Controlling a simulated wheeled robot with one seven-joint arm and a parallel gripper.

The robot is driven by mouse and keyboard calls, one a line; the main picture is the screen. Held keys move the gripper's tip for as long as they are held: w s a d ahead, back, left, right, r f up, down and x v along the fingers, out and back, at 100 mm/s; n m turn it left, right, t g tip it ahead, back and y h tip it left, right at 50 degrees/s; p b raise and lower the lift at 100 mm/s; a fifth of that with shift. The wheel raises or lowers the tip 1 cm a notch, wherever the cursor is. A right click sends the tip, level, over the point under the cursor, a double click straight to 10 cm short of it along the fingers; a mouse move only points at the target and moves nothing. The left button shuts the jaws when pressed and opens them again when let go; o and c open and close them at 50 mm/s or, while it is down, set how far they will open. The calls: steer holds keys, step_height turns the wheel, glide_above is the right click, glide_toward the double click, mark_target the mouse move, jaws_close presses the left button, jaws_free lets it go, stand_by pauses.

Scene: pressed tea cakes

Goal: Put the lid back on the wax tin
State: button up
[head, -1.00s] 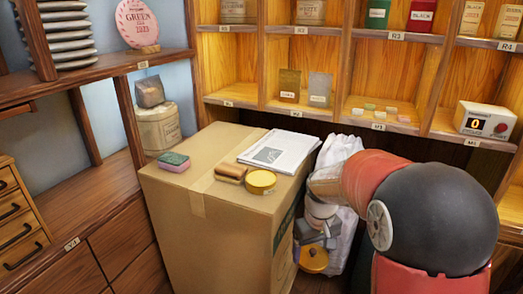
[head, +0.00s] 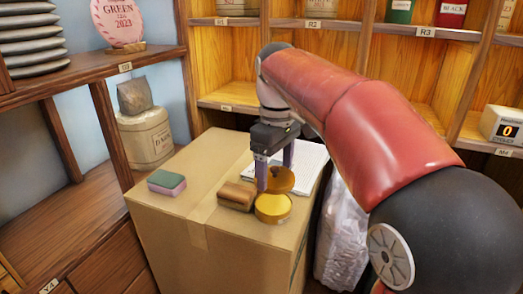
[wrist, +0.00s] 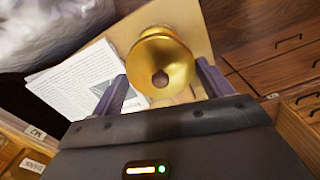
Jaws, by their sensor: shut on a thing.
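The wax tin (head: 272,209) is a round, yellow, open tin on top of the cardboard box, near its right front edge. The golden lid (head: 284,180), round with a small knob, is held between the fingers of my gripper (head: 275,172). In the head view it shows just behind the tin and seems raised above the box top; the exact gap is unclear. In the wrist view the lid (wrist: 160,60) sits between the two fingertips (wrist: 165,85) and hides what is beyond it.
The cardboard box (head: 165,225) also carries a brown brush-like block (head: 236,196) touching or close to the tin's left, a green and pink sponge (head: 166,182) and printed papers (head: 312,160) behind. A whitish bag (head: 342,235) stands right of the box. Shelves (head: 225,100) rise behind.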

mark_target(274, 178)
steer(key=shift+w+a+f, duration=0.15)
steer(key=shift+w, duration=0.15)
step_height(274, 178, down, 4)
steer(key=b, duration=0.4)
steer(key=shift+s+b, duration=0.1)
steer(key=shift+b, duration=0.2)
steer(key=shift+f+b, duration=0.65)
steer(key=shift+f, duration=0.4)
steer(key=shift+r+p, duration=0.1)
steer(key=shift+p, duration=0.45)
steer(key=shift+f+p, duration=0.25)
steer(key=shift+p, duration=0.15)
stand_by(1.5)
steer(key=o, duration=0.9)
steer(key=shift+o, duration=0.2)
steer(key=shift+r, duration=0.1)
